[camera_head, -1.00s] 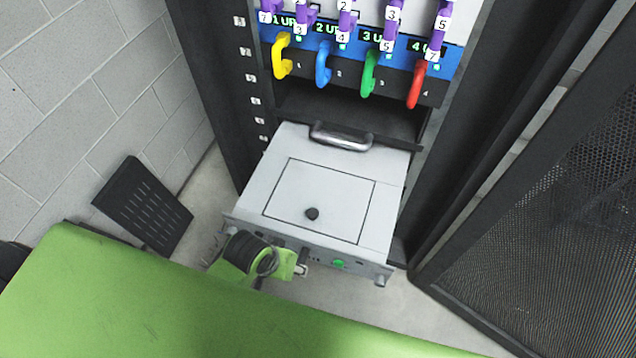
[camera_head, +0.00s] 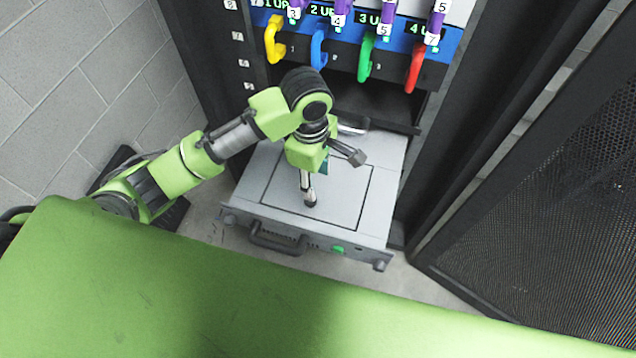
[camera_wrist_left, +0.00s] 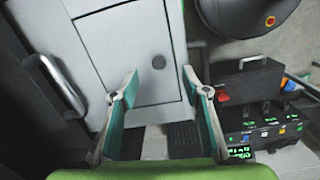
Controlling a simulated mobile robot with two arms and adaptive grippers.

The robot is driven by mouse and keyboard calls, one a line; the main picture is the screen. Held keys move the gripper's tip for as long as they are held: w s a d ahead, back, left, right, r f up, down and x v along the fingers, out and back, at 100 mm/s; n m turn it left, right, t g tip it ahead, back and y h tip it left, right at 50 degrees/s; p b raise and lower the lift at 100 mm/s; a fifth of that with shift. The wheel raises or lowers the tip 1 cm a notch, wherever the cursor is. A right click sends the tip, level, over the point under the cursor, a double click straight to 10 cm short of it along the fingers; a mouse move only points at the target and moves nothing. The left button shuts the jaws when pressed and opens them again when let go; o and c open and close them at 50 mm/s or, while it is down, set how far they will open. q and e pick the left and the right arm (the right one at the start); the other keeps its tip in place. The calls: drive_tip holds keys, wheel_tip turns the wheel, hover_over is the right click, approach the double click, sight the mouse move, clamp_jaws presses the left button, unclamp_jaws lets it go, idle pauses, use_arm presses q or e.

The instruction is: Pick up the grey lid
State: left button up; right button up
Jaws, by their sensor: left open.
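The grey lid (camera_head: 345,192) is a flat rectangular panel set in the top of the pulled-out rack unit. Its small round dark knob (camera_wrist_left: 158,62) shows in the left wrist view, on the lid (camera_wrist_left: 120,50). My left gripper (camera_head: 333,180) is above the lid, its two fingers spread and empty. In the head view one finger covers the knob's area. In the left wrist view the open fingers (camera_wrist_left: 159,75) point toward the knob, which lies just beyond and between their tips. My right gripper is not in view.
The rack unit (camera_head: 395,185) has a front handle (camera_head: 275,242). Above it hang yellow (camera_head: 275,40), blue (camera_head: 319,46), green (camera_head: 365,58) and red (camera_head: 415,69) handles. A perforated black door (camera_head: 540,190) stands at the right, a block wall (camera_head: 85,80) at the left.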

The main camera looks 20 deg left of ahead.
use_arm(q)
drive_tip(key=shift+n+y, duration=0.3)
drive_tip(key=shift+n, duration=0.6)
drive_tip(key=f, duration=0.2)
drive_tip(key=a+f, duration=0.1)
drive_tip(key=f, duration=0.1)
drive_tip(key=w+f, duration=0.1)
drive_tip(key=f, duration=0.2)
drive_tip(key=shift+a+f+b, duration=0.1)
drive_tip(key=shift+a+b, duration=0.15)
drive_tip(key=shift+b, duration=0.05)
drive_tip(key=shift+w+a+f, duration=0.1)
drive_tip(key=shift+f, duration=1.25)
drive_tip(key=shift+a+f, duration=0.1)
drive_tip(key=shift+f, duration=1.25)
drive_tip(key=shift+r, duration=0.1)
clamp_jaws()
